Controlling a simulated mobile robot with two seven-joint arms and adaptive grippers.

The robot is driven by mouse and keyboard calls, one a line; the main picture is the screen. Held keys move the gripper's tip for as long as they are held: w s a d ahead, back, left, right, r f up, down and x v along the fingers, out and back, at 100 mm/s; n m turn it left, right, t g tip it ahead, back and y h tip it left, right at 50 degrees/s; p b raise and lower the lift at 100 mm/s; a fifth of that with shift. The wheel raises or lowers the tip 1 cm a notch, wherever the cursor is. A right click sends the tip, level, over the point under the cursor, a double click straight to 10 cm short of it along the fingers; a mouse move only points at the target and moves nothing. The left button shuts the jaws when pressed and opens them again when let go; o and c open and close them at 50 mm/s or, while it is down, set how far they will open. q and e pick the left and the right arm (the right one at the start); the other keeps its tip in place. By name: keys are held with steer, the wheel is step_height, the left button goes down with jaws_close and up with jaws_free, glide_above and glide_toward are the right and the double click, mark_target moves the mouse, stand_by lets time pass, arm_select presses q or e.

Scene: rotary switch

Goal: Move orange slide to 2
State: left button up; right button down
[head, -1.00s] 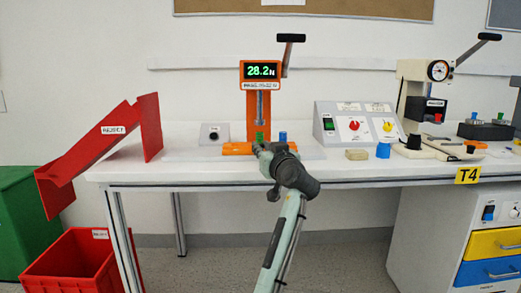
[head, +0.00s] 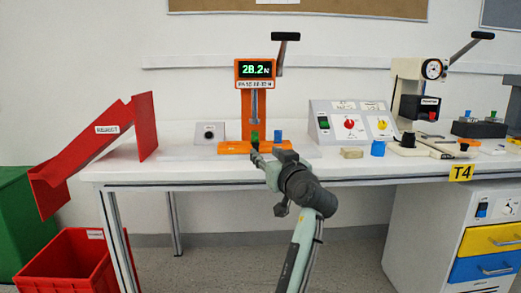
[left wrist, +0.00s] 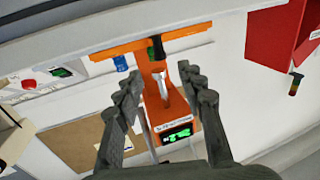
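An orange press stand (head: 255,112) with a display reading 28.2 N stands on the bench. At its foot lies a long flat orange slide (head: 232,147), with a dark green peg (head: 254,137) upright on or beside it; its right part is partly hidden by my gripper. My left gripper (head: 259,157) is just in front of it, at the bench's front edge. In the left wrist view, my left gripper (left wrist: 160,72) is open and empty. The orange slide (left wrist: 105,53) and the peg (left wrist: 156,48) lie beyond the fingertips, with no clear contact. No position marks are legible.
A blue peg (head: 278,137) stands right of the press. A sloped control box (head: 350,122), a tan block (head: 352,152) and a blue cylinder (head: 378,148) are further right. A red reject chute (head: 100,140) is left.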

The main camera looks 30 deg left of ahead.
arm_select(q)
steer(key=shift+v, duration=2.25)
